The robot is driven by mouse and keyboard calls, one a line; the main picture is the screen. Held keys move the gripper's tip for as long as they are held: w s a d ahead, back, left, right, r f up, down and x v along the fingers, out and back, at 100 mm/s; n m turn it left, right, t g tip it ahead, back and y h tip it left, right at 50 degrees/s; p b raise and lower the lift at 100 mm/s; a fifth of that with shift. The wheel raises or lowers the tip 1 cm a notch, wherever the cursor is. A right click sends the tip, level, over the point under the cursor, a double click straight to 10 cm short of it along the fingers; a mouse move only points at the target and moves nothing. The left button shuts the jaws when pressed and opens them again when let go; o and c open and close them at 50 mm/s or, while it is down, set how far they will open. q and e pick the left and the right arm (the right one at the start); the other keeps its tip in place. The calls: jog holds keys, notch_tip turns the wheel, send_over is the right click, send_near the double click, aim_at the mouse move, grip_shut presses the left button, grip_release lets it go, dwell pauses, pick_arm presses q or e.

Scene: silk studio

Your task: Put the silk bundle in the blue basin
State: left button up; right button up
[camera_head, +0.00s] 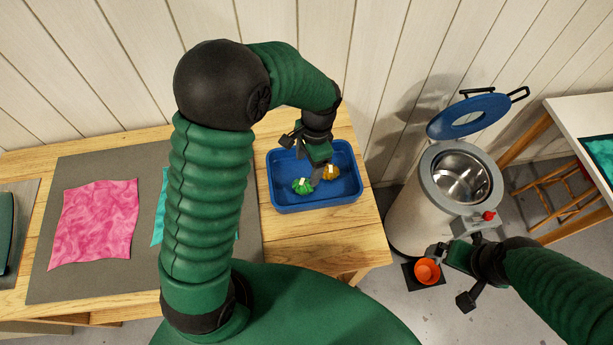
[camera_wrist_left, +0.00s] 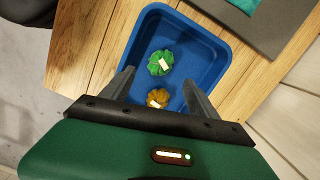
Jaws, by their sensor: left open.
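The blue basin (camera_head: 285,199) stands on the wooden table at the back right, and it fills the upper middle of the left wrist view (camera_wrist_left: 220,50). Two tied silk bundles lie inside it: a green one (camera_head: 302,186) and a mustard-yellow one (camera_head: 330,173). Both have small pale tags, and both show in the left wrist view, green (camera_wrist_left: 160,62) and yellow (camera_wrist_left: 157,97). My left gripper (camera_wrist_left: 158,77) is open and empty over the basin, its fingers spread either side of the bundles. My right gripper (camera_head: 446,262) is low at the right, beside an orange cup (camera_head: 427,271); its jaws are unclear.
A pink silk sheet (camera_head: 95,222) and a mostly hidden teal sheet (camera_head: 158,215) lie on a grey mat (camera_head: 60,283). A pale metal-lined vessel (camera_head: 410,220) with a raised blue lid (camera_head: 465,115) stands right of the table. A white table (camera_head: 580,115) is at far right.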

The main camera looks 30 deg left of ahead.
pick_arm(q)
jog(key=s+d+r+n+t, duration=0.1)
jog(key=s+r+n+t, duration=0.2)
jog(key=s+n, duration=0.4)
jog(key=shift+s+d+r+n+t+h, duration=0.3)
jog(key=shift+s+r+t+h, duration=0.1)
jog(key=shift+s, duration=0.6)
jog(key=shift+s, duration=0.15)
